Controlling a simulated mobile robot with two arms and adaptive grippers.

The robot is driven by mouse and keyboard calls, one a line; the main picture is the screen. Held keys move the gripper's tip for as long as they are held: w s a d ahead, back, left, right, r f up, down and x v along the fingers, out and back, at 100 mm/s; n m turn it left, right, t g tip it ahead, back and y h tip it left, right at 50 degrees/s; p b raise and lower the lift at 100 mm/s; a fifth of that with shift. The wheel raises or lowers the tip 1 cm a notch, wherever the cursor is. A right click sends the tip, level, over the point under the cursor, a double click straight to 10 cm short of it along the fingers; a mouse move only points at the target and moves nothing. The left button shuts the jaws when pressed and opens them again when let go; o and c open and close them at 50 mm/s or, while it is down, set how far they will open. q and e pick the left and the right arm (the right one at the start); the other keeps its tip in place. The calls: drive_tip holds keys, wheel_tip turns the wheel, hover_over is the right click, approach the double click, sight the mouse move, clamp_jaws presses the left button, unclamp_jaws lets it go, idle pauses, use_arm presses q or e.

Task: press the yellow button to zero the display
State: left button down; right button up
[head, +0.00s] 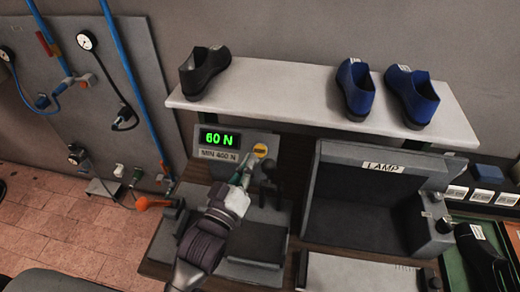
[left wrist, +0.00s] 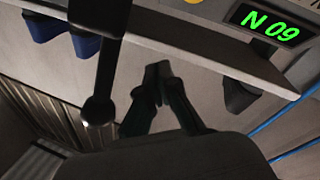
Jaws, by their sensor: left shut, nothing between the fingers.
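The yellow button (head: 260,150) sits on the grey panel of the press, to the right of the display. The display (head: 217,139) glows green and reads 60 N, above a MIN 400 N label. My left gripper (head: 247,163) is shut and empty, its tips just below and left of the button in the head view. I cannot tell whether they touch the panel. In the left wrist view, the shut fingers (left wrist: 158,72) show with the display (left wrist: 270,22) upside down; the button (left wrist: 193,1) is cut by the top edge. My right gripper is not in view.
A black lever with a round knob (left wrist: 98,108) stands close beside my left fingers. A white shelf (head: 290,100) above holds a dark shoe (head: 205,72) and two blue shoes (head: 355,90). A grey box labelled LAMP (head: 385,167) stands to the right.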

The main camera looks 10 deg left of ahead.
sight(260, 151)
use_arm(q)
drive_tip(key=w+f+b, duration=0.5)
drive_tip(key=w, duration=0.2)
drive_tip(key=shift+w+f+b, duration=0.15)
drive_tip(key=shift+f+b, duration=0.05)
drive_tip(key=shift+b, duration=0.1)
idle(1.2)
drive_tip(key=shift+w+f, duration=0.1)
drive_tip(key=shift+w+f, duration=0.15)
drive_tip(key=shift+w, duration=0.1)
